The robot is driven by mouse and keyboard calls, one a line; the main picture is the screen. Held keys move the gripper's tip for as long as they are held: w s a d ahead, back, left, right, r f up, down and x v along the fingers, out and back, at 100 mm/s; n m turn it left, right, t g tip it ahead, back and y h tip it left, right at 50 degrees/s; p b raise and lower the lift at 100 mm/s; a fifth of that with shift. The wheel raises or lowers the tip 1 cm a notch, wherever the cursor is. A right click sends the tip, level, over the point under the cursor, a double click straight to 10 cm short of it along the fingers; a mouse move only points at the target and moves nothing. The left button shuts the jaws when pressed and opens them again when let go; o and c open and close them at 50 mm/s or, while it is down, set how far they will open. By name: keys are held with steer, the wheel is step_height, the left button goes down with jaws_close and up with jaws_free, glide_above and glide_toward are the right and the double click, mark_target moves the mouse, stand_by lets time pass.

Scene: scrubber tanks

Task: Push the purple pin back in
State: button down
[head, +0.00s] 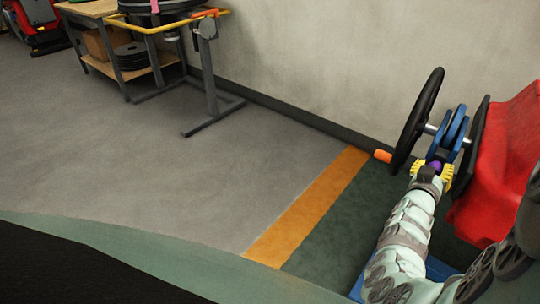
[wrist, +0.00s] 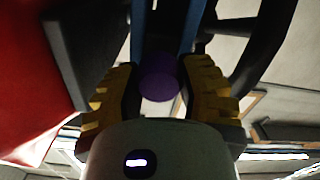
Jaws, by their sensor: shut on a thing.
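The purple pin (head: 436,164) shows at the end of my arm in the head view, next to blue plates (head: 454,130). In the wrist view its round purple head (wrist: 158,80) sits between the two yellow-and-black fingers of my gripper (wrist: 160,72). My gripper (head: 432,170) is shut on the pin. Two blue bars (wrist: 138,30) rise just beyond the pin in the wrist view. The pin's shaft is hidden, so how deep it sits cannot be told.
A black wheel (head: 416,122) stands left of the blue plates. A red body (head: 505,165) with a black edge is close on the right, also left in the wrist view (wrist: 28,80). A wall (head: 330,65) is behind. Grey floor (head: 150,160) at left is clear.

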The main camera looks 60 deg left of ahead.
steer(key=shift+f, duration=0.1)
steer(key=c, duration=0.5)
jaws_free()
steer(key=shift+w, duration=0.2)
steer(key=shift+s, duration=0.1)
steer(key=shift+s, duration=0.55)
steer(key=v, duration=1.1)
steer(key=shift+w, duration=0.1)
